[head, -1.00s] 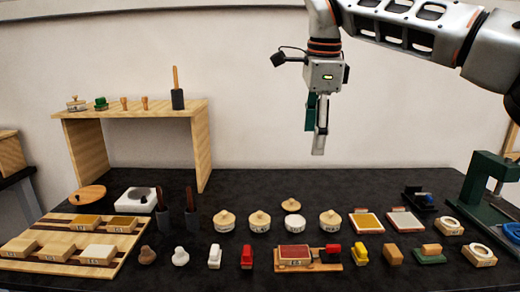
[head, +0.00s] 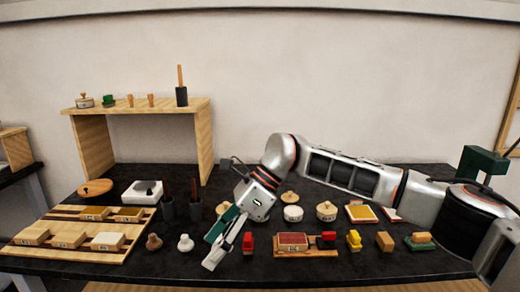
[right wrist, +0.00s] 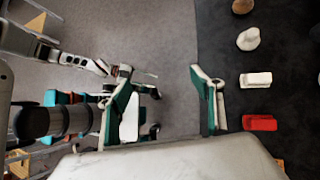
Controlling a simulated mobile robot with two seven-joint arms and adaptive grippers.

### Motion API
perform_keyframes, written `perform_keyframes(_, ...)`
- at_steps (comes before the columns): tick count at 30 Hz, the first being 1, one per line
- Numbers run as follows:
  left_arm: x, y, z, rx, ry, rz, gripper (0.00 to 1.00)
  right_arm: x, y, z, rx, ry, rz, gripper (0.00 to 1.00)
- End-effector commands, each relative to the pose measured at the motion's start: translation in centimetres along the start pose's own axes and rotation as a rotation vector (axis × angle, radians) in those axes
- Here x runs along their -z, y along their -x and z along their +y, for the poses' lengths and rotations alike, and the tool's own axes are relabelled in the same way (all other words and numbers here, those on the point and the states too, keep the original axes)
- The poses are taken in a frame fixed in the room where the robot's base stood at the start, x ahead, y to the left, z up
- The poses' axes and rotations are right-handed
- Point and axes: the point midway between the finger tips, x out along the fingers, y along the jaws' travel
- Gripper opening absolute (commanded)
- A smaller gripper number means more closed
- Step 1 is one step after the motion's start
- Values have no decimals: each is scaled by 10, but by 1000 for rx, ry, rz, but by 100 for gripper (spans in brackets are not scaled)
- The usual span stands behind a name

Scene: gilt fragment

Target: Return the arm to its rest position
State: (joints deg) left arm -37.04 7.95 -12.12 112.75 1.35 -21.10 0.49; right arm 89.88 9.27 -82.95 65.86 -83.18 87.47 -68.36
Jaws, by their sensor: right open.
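My right gripper (head: 216,252) hangs low at the front edge of the dark table (head: 180,268), left of the middle in the head view. Its arm comes in from the right, low across the table. The gripper is tilted, its fingers pointing down and to the left. In the right wrist view the same gripper (right wrist: 165,98) has its green-backed fingers wide apart with nothing held between them. My left gripper does not show in the head view.
A red block (head: 248,243) and a white block (right wrist: 255,79) lie close to the gripper. A wooden tray with several blocks (head: 122,257) lies at the left, and a wooden shelf (head: 140,106) stands behind.

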Motion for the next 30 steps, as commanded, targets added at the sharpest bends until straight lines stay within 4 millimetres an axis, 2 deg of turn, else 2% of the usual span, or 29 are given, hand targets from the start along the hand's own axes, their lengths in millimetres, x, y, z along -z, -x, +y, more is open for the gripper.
perform_keyframes(1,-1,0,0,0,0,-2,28,-6,-24,12,-53,-31,-86,66)
perform_keyframes(3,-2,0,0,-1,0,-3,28,-20,-47,25,-112,-84,-207,66)
perform_keyframes(7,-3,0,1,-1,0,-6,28,-44,-75,47,-215,-209,-433,66)
perform_keyframes(12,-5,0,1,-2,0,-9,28,-67,-85,62,-340,-423,-725,66)
perform_keyframes(17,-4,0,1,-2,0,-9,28,-70,-76,57,-443,-670,-988,66)
perform_keyframes(20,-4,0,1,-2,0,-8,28,-59,-67,47,-503,-843,-1144,66)
perform_keyframes(23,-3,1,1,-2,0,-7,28,-36,-59,33,-555,-1030,-1293,66)
perform_keyframes(26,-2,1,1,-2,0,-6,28,-3,-53,17,-603,-1225,-1436,66)
perform_keyframes(29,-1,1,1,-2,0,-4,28,42,-53,3,-640,-1430,-1570,66)
perform_keyframes(30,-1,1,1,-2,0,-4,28,62,-54,-1,-655,-1513,-1622,66)
